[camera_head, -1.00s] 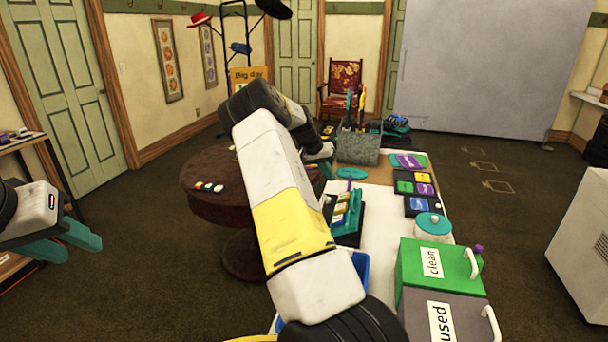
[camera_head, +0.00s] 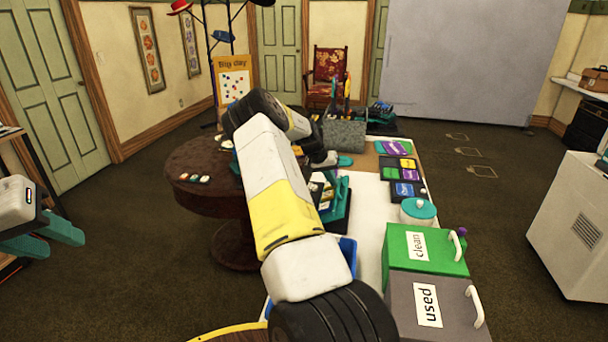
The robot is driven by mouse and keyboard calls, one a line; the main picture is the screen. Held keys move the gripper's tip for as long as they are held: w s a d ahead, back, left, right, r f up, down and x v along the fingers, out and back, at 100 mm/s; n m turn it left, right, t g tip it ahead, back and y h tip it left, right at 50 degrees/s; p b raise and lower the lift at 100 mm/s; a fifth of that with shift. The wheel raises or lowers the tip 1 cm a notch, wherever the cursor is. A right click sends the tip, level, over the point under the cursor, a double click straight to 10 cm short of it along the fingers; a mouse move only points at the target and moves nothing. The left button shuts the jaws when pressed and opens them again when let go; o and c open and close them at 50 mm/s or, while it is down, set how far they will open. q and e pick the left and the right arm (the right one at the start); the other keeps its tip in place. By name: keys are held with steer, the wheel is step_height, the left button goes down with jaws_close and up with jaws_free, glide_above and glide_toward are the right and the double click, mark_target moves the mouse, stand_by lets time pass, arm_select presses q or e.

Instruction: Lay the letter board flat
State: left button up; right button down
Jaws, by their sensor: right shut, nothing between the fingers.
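I cannot tell for certain which thing is the letter board. Dark boards with green, purple and blue tiles (camera_head: 405,173) lie flat on the white table, right of my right arm. A tilted teal rack (camera_head: 340,208) with small cards stands left of them, partly hidden by that arm. My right gripper (camera_head: 329,172) is shut and empty at the arm's far end, above the table near the rack; its fingertips are small and partly hidden. My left gripper (camera_head: 66,244) is open and empty at the left edge, with its teal fingers apart, away from both tables.
A grey bin (camera_head: 345,135) stands at the table's far end. A round brown table (camera_head: 205,200) stands left. A yellow poster (camera_head: 234,68) stands behind.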

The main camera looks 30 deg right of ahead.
mark_target(346, 194)
steer(key=shift+s+d+f+y, duration=0.2)
steer(key=shift+s+d+y, duration=0.2)
steer(key=shift+d, duration=0.05)
stand_by(0.5)
steer(key=shift+s+d+f+m+t+y, duration=0.35)
steer(key=shift+s+d+t+y, duration=0.25)
steer(key=shift+d+t, duration=0.15)
steer(key=shift+s+d+f+t+y, duration=0.5)
steer(key=shift+d+f+t+y, duration=0.05)
steer(key=shift+y, duration=0.25)
steer(key=shift+s+d+f, duration=0.3)
steer(key=shift+d+f, duration=0.05)
steer(key=shift+f, duration=0.2)
steer(key=r, duration=0.1)
steer(key=a+r, duration=0.1)
steer(key=r, duration=0.1)
steer(key=w+a+r, duration=0.1)
steer(key=r, duration=0.1)
steer(key=shift+w, duration=0.1)
steer(key=s+d+v, duration=0.1)
steer(key=v, duration=0.7)
steer(key=shift+a, duration=0.2)
